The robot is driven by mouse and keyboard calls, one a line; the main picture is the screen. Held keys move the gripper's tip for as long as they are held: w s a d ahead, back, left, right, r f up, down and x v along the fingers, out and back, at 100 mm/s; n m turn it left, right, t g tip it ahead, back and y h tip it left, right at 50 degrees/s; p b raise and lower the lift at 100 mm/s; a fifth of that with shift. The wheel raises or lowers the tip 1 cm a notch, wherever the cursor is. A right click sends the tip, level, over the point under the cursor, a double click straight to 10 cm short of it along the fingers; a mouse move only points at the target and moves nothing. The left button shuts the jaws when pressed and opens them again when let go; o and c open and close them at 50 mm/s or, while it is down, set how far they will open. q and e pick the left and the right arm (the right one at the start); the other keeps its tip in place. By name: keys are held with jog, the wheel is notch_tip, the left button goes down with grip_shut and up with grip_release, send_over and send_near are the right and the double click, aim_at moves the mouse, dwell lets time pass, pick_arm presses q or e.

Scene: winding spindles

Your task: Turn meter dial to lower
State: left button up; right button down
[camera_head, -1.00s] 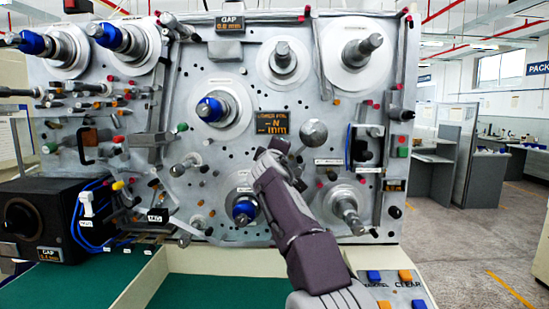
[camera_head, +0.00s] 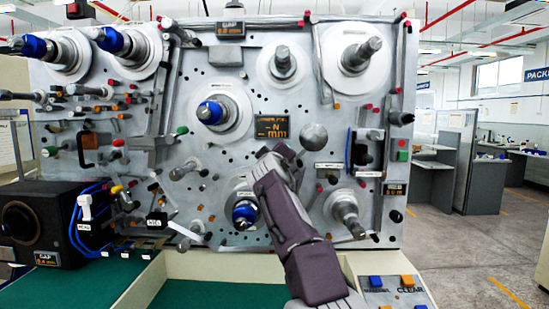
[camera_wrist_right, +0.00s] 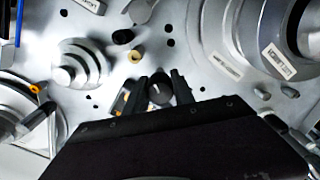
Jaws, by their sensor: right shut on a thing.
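My right gripper (camera_head: 276,154) reaches up to the middle of the grey winding panel (camera_head: 290,90). In the right wrist view, its two dark fingers (camera_wrist_right: 161,90) are closed around a small dark round dial (camera_wrist_right: 160,94) with a white pointer line on its face. The line points roughly upward in that view. In the head view the gripper hides the dial. A dark meter display (camera_head: 273,127) with orange "mm" lettering sits on the panel just above the gripper; its number is too small to read. My left gripper is not in view.
Blue-cored spindles (camera_head: 212,112) and bare metal spindles (camera_head: 360,52) stick out around the arm. A black box with a round front (camera_head: 22,220) stands at lower left. A button console (camera_head: 390,290) is at lower right. The green tabletop (camera_head: 220,294) is clear.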

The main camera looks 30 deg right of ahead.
jog(key=shift+f, duration=0.2)
jog(key=c, duration=1.1)
grip_release()
jog(key=shift+r, duration=0.1)
jog(key=shift+o, duration=0.2)
jog(key=b+v, duration=0.4)
jog(key=v, duration=0.5)
